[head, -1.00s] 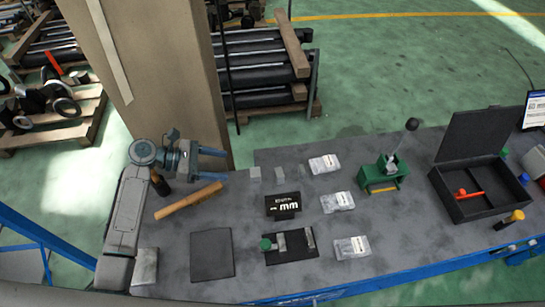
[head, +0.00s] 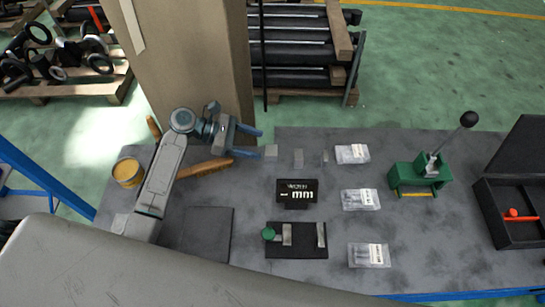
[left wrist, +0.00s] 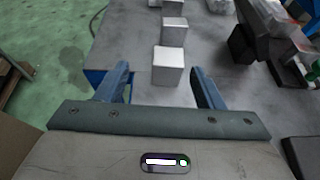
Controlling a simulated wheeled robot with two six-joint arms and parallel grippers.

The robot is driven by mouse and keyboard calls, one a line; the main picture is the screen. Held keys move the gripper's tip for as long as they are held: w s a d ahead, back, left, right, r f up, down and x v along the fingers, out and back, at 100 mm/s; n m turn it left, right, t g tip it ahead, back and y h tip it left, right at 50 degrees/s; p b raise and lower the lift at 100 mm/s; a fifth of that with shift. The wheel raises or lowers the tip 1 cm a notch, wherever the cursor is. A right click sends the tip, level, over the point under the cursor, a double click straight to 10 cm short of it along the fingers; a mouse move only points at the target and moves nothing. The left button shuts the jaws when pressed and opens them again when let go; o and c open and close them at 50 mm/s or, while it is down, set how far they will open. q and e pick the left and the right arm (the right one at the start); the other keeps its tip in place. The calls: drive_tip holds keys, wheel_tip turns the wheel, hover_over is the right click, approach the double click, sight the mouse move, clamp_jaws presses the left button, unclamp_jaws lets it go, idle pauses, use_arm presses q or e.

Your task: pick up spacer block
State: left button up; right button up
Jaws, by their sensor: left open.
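Three small grey blocks stand in a row on the dark grey table: the nearest block (head: 271,152), a middle block (head: 298,158) and a farther, narrower-looking block (head: 325,156). Which is the spacer block I cannot tell. My left gripper (head: 260,143) is open and empty, its blue fingers pointing right, just short of the nearest block. In the left wrist view the nearest block (left wrist: 168,66) lies ahead, lined up with the gap between the open fingers (left wrist: 160,70). The other blocks line up behind it. My right gripper is not in view.
A wooden-handled tool (head: 205,168) lies below my left gripper. A black sign (head: 297,193) stands in front of the blocks. Bagged parts (head: 352,154), a green lever press (head: 420,176) and a black open case (head: 505,215) are to the right. A black plate (head: 285,251) holds metal pieces.

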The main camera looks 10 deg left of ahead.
sight(273, 150)
use_arm(q)
drive_tip(key=shift+d+f+p, duration=0.1)
drive_tip(key=shift+d+p, duration=0.3)
drive_tip(key=shift+d, duration=0.35)
drive_tip(key=x, duration=0.1)
drive_tip(key=p+x, duration=0.1)
drive_tip(key=x, duration=0.1)
drive_tip(key=p+x, duration=0.1)
drive_tip(key=shift+s+d, duration=0.3)
drive_tip(key=shift+d, duration=0.1)
drive_tip(key=shift+d+f+p, duration=0.25)
drive_tip(key=shift+d+p, duration=0.05)
drive_tip(key=shift+d, duration=0.2)
drive_tip(key=c, duration=1.2)
drive_tip(key=shift+o, duration=0.2)
drive_tip(key=shift+r, duration=0.1)
